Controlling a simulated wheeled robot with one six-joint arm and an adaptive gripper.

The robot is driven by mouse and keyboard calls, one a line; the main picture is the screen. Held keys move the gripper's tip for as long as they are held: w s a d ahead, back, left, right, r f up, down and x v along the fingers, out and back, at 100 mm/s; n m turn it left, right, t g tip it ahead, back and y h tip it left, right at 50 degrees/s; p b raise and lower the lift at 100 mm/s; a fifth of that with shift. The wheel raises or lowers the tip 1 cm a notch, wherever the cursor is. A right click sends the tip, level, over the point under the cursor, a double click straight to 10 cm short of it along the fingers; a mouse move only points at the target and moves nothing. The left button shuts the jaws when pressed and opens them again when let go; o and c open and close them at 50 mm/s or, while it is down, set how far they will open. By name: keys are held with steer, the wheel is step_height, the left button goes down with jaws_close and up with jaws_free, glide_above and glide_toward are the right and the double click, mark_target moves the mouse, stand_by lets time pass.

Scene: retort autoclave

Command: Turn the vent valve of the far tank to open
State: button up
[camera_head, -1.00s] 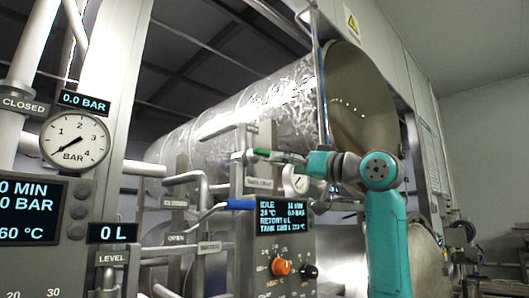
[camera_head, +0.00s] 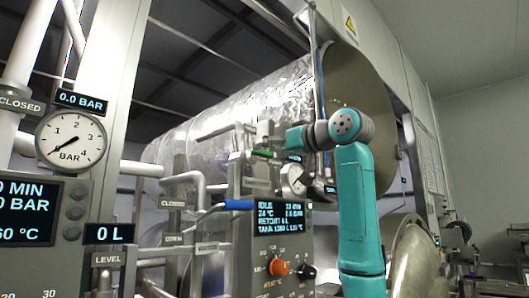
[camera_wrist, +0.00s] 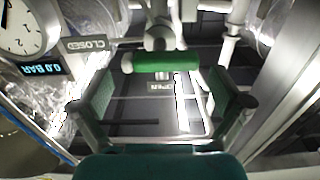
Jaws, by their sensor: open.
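The green-handled valve lever (camera_wrist: 165,62) lies crosswise ahead of my gripper (camera_wrist: 160,88) in the wrist view. A CLOSED label (camera_wrist: 87,44) is at its left and a second, hard-to-read label (camera_wrist: 160,86) is below it. My gripper is open, with a finger on either side of the handle's span; contact cannot be told. In the head view the green handle (camera_head: 264,153) is small, by the end of my arm. The foil-wrapped tank (camera_head: 235,115) lies behind it. The fingers are mostly hard to make out there.
A blue-handled lever (camera_head: 237,205) sticks out lower left of the green one. A control panel (camera_head: 279,222) with an orange knob (camera_head: 278,267) stands below my arm. A gauge (camera_wrist: 27,25) is close at the wrist view's upper left. A large gauge (camera_head: 72,139) is in the left foreground.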

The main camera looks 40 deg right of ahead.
steer(key=shift+w, duration=1.35)
steer(key=shift+c, duration=0.3)
steer(key=c, duration=0.9)
steer(key=shift+c, duration=0.2)
